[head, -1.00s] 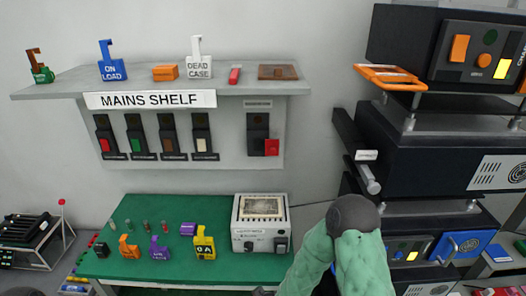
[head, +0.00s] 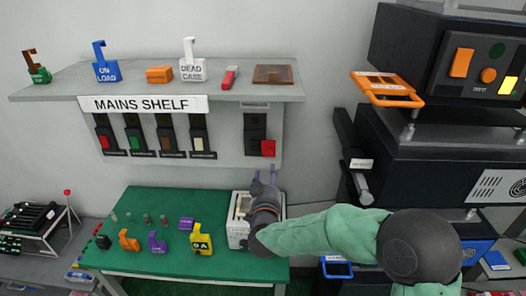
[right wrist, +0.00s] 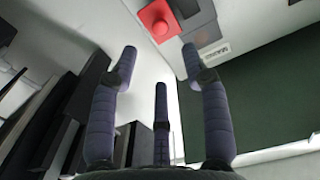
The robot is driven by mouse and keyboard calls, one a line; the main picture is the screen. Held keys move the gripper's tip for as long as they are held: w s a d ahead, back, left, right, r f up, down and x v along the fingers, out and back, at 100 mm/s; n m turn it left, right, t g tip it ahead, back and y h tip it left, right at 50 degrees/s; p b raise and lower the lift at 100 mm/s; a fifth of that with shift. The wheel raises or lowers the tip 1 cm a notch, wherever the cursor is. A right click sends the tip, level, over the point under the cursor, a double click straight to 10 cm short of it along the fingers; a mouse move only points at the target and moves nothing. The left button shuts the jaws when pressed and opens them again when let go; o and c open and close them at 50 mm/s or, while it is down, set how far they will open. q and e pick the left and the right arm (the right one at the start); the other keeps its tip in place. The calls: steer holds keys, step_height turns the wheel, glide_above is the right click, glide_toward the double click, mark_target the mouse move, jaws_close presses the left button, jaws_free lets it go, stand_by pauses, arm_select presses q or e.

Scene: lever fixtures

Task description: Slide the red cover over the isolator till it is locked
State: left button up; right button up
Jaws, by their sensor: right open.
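The isolator (head: 254,132) is a dark switch at the right end of the grey panel under the shelf. The red cover (head: 268,148) sits low at its right side, leaving the upper dark part exposed. In the right wrist view the red cover (right wrist: 160,18) shows at the top with a round knob, beside the grey isolator (right wrist: 205,30). My right gripper (head: 264,176) is below the cover, fingers pointing up, open and empty. In the wrist view its spread fingers (right wrist: 160,62) are apart from the cover. My left gripper is not in view.
The white box (head: 238,222) on the green table (head: 150,262) is partly hidden behind my right arm. Several switches line the panel to the left. Tagged blocks stand on the shelf (head: 60,88) above. A dark equipment rack (head: 430,175) stands close on the right.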

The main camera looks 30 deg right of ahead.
mark_target(268, 153)
steer(key=x, duration=1.1)
steer(key=shift+s+d+r, duration=0.1)
steer(key=shift+r, duration=0.15)
